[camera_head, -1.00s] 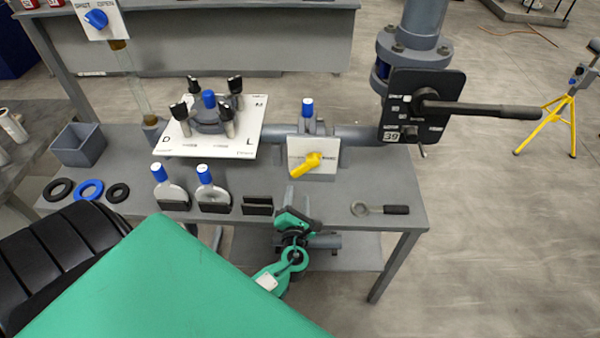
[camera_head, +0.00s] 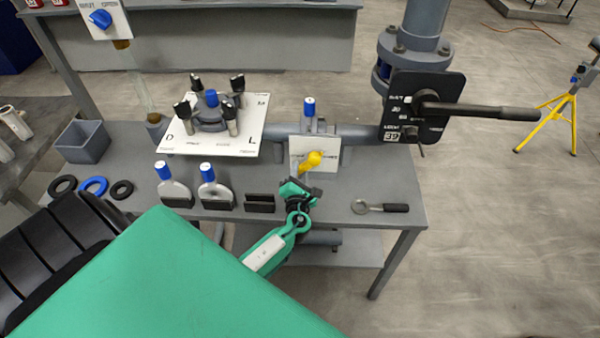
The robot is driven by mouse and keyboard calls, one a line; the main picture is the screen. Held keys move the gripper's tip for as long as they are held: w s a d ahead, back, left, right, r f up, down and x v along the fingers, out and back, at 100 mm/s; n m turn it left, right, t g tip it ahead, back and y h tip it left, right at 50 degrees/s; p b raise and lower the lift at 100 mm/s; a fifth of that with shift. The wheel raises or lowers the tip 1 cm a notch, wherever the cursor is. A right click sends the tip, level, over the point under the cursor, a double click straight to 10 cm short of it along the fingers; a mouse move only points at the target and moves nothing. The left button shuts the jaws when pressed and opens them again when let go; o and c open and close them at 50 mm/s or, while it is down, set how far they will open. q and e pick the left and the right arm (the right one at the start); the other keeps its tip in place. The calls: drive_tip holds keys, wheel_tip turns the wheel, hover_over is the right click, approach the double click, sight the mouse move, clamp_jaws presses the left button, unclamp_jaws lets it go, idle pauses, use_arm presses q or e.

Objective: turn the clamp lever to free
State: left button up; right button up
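The plate's labels are too small to read. My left gripper (camera_head: 301,176), on a green arm, reaches up from below in front of this lever. Its tips are at or very near the lever's lower end; contact and finger gap cannot be made out. My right gripper does not show.
A black plate with a long dark lever (camera_head: 480,111) stands right of the yellow lever. Blue-topped pieces (camera_head: 208,188) and a black block (camera_head: 260,203) line the table's front, left of my gripper. A ring-ended tool (camera_head: 380,207) lies on the right. The table's right part is mostly clear.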

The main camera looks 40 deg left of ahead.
use_arm(q)
clamp_jaws()
drive_tip(key=shift+f, duration=0.1)
